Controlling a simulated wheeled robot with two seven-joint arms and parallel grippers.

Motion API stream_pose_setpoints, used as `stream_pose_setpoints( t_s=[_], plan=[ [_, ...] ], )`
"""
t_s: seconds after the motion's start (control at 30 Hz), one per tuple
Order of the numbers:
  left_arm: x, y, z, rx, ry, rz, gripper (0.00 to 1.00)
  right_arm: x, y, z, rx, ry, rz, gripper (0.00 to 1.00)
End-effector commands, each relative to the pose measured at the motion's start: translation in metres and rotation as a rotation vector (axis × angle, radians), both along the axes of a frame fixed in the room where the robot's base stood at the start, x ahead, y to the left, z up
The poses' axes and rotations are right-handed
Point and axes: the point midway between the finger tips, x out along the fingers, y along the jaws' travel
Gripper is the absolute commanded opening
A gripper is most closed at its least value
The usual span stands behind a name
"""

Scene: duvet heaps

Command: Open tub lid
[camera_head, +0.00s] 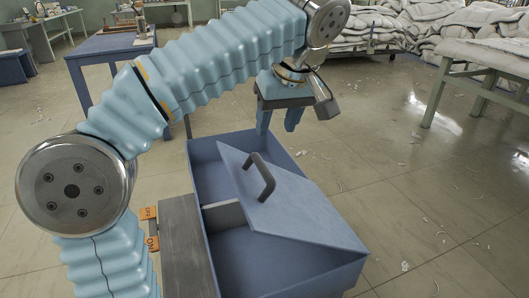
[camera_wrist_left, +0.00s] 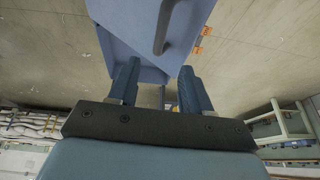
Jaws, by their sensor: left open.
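The blue tub (camera_head: 203,160) stands on the floor at the centre of the head view. Its flat blue lid (camera_head: 295,215) lies askew across the top, with open gaps at the back and at the front left. A dark grey bar handle (camera_head: 262,178) stands on the lid; it also shows in the left wrist view (camera_wrist_left: 163,28). My left gripper (camera_head: 279,122) is open and empty, fingers down, above the tub's far end and apart from the handle. In the left wrist view the lid (camera_wrist_left: 185,30) lies beyond the fingertips. My right gripper is not in view.
A grey block (camera_head: 184,245) with orange ON/OFF tags (camera_head: 151,228) adjoins the tub's left side. A blue table (camera_head: 110,45) stands behind left. White duvets (camera_head: 360,28) are heaped at the back right, near a green-legged table (camera_head: 490,55). The floor right of the tub is open, with small scraps.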

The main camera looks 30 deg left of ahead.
Motion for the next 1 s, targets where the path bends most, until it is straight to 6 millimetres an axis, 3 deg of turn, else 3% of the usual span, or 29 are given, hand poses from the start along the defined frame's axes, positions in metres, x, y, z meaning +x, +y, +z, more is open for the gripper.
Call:
stream_pose_setpoints(
  t_s=[0.6,0.8,1.0],
  plan=[
    [0.024,0.039,-0.110,0.002,0.004,0.005,0.48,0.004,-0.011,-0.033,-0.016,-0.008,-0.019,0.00],
    [0.028,0.043,-0.124,0.001,0.001,0.003,0.48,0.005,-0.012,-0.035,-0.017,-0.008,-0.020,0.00],
    [0.028,0.043,-0.125,0.000,0.000,0.001,0.48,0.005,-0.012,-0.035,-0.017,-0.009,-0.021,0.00]
  ],
)
